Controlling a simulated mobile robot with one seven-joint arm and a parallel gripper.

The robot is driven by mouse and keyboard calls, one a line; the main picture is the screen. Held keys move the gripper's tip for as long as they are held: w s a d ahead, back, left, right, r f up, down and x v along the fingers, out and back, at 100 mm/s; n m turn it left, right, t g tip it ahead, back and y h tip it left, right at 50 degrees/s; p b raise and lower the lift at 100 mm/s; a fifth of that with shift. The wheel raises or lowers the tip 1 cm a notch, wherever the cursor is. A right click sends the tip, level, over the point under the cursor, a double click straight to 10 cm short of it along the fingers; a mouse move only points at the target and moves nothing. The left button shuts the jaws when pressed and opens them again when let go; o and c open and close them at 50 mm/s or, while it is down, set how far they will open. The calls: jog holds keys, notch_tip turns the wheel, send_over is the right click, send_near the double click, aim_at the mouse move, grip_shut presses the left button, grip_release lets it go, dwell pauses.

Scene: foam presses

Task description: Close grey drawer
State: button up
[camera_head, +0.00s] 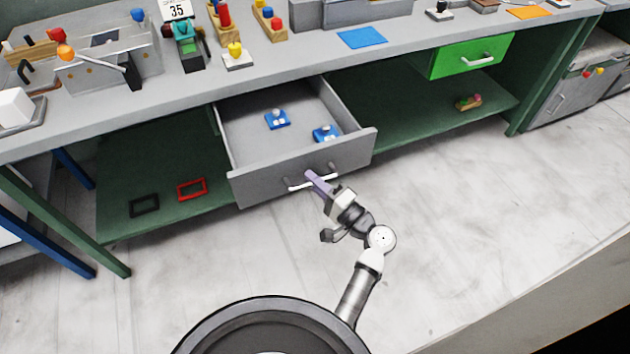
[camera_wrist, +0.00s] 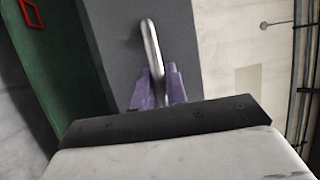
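The grey drawer (camera_head: 300,165) under the workbench is pulled well out, its inside showing from above. Two blue items with grey knobs, one (camera_head: 277,119) near the middle and one (camera_head: 325,133) near the front right, lie in it. A light bar handle (camera_head: 297,184) is on its front. My gripper (camera_head: 315,180) is at the handle, with its purple fingers close together. In the wrist view, the handle (camera_wrist: 151,45) runs between the two fingers (camera_wrist: 159,88), which sit tight on either side of it. The dark grey drawer front (camera_wrist: 115,40) is just beyond.
A green drawer (camera_head: 470,58) to the right is shut. The green lower shelf holds a black frame (camera_head: 144,205), a red frame (camera_head: 192,189) and a small item (camera_head: 468,102). The benchtop is crowded. The floor in front is clear.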

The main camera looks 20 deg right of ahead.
aim_at(279, 121)
grip_shut()
jog(key=w+b, duration=0.4)
jog(key=w, duration=0.4)
jog(key=w+b, duration=0.5)
jog(key=w, duration=0.4)
jog(key=w+a+b, duration=0.1)
jog(key=w+b, duration=0.4)
jog(key=w, duration=0.4)
jog(key=shift+w, duration=0.2)
jog(key=shift+w+r, duration=0.15)
jog(key=shift+w, duration=0.1)
jog(key=shift+o, duration=2.4)
grip_release()
jog(key=shift+f, duration=0.25)
